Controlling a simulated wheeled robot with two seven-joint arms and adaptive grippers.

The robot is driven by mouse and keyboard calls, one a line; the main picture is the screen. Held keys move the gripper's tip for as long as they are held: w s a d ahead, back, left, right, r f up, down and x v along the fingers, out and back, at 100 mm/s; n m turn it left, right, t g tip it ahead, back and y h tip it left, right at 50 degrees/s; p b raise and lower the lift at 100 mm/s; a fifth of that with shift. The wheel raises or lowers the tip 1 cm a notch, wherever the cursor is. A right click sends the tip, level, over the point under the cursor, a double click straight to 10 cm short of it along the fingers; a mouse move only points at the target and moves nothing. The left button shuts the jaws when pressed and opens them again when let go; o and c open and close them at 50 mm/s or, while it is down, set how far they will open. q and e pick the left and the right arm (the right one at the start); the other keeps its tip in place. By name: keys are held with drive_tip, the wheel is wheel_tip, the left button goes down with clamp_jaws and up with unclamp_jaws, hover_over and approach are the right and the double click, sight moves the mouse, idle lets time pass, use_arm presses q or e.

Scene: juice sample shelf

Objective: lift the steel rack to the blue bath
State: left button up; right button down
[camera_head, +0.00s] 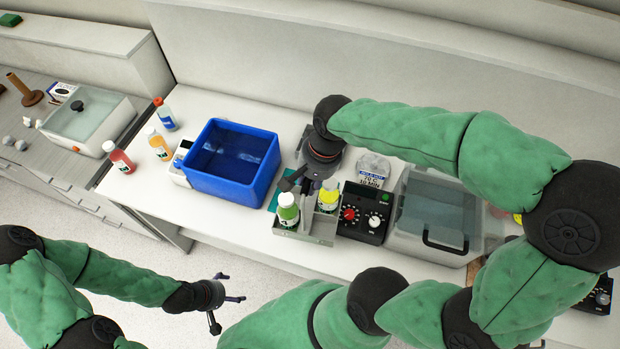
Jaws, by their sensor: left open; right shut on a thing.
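The steel rack (325,227) stands on or just above the white bench, right of the blue bath. It holds a green juice bottle (288,210) and a yellow juice bottle (328,196). My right gripper (298,182) reaches down over the rack from behind and is shut on it; its fingertips are partly hidden. The blue bath (232,153) is an open rectangular tub with liquid inside, just left of the rack. My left gripper (228,302) is open and empty, low over the floor in front of the bench.
A black control box (364,214) and a clear-walled bath (437,215) stand right of the rack.

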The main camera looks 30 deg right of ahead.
drive_tip(key=shift+r+p, duration=1.65)
drive_tip(key=shift+r, duration=0.75)
drive_tip(key=shift+w, duration=0.1)
drive_tip(key=w+a+p, duration=0.1)
drive_tip(key=w+a, duration=0.2)
drive_tip(key=w, duration=0.8)
drive_tip(key=shift+w+a, duration=0.15)
drive_tip(key=shift+a, duration=0.05)
drive_tip(key=w+a+p, duration=0.2)
drive_tip(key=w+a, duration=0.1)
drive_tip(key=w, duration=0.8)
drive_tip(key=shift+w+a+p, duration=0.15)
drive_tip(key=shift+a+p, duration=0.05)
drive_tip(key=shift+p, duration=0.1)
idle(0.4)
